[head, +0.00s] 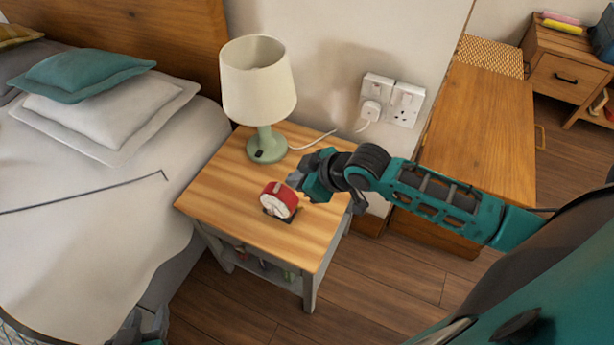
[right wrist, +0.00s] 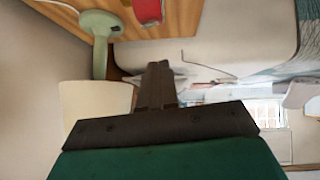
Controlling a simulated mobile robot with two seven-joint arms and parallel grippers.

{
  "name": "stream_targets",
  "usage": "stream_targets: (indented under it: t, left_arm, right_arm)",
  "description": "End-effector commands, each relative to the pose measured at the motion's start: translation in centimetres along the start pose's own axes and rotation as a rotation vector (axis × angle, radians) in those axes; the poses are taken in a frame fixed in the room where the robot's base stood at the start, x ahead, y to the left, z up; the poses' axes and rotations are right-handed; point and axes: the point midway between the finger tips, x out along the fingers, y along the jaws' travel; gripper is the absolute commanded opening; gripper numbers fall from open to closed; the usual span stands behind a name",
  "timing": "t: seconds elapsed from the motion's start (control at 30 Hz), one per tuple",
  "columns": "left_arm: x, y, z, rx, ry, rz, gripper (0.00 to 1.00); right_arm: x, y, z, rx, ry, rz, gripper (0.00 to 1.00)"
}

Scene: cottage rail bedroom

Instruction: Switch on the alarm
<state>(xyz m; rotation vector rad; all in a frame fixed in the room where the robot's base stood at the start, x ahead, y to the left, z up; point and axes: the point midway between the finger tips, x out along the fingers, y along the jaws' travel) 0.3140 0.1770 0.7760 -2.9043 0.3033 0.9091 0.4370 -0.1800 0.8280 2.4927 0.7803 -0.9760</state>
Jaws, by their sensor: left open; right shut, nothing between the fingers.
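The alarm is a small red clock with a white face (head: 278,200). It stands upright on a dark base on the wooden nightstand (head: 227,219). My right gripper (head: 300,184) is shut and empty, close to the clock's upper right side; I cannot tell whether it touches. In the right wrist view part of the red clock (right wrist: 147,10) shows at the top edge, beyond the shut fingers (right wrist: 158,72). My left gripper (head: 140,326) is only partly in view at the bottom edge, beside the bed, and is open and far from the clock.
A green lamp with a cream shade (head: 259,82) stands behind the clock, its white cord running to the wall sockets (head: 391,100). The bed (head: 90,220) is on the left. A wooden cabinet (head: 480,140) stands on the right. The nightstand's front is clear.

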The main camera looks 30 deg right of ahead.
Motion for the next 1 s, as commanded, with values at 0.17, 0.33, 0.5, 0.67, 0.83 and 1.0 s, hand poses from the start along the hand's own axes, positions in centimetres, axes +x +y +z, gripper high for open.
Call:
stream_targets:
  t: [0.17, 0.33, 0.5, 0.67, 0.83, 1.0]
  left_arm:
    - [0.0, 0.0, 0.0, 0.0, 0.0, 0.0, 0.43]
    - [0.1, 0.0, -0.2, 0.0, 0.003, -0.001, 0.43]
    - [0.1, -0.1, -0.3, 0.001, 0.006, -0.001, 0.43]
    - [0.1, -0.1, -0.3, 0.001, 0.006, -0.001, 0.43]
    - [0.1, -0.1, -0.3, 0.001, 0.006, -0.001, 0.43]
    - [0.1, -0.1, -0.3, 0.001, 0.006, -0.002, 0.43]
  right_arm:
    - [-2.4, -0.3, 0.1, -0.002, -0.001, 0.0, 0.0]
    - [-3.5, -0.5, 0.1, -0.001, -0.001, -0.001, 0.0]
    - [-3.6, -0.5, 0.0, 0.0, -0.001, -0.001, 0.0]
    - [-3.6, -0.5, 0.0, 0.0, 0.0, -0.001, 0.0]
    - [-3.6, -0.5, 0.0, 0.0, 0.0, -0.001, 0.0]
    - [-3.4, -0.9, 0.3, 0.017, 0.011, 0.003, 0.0]
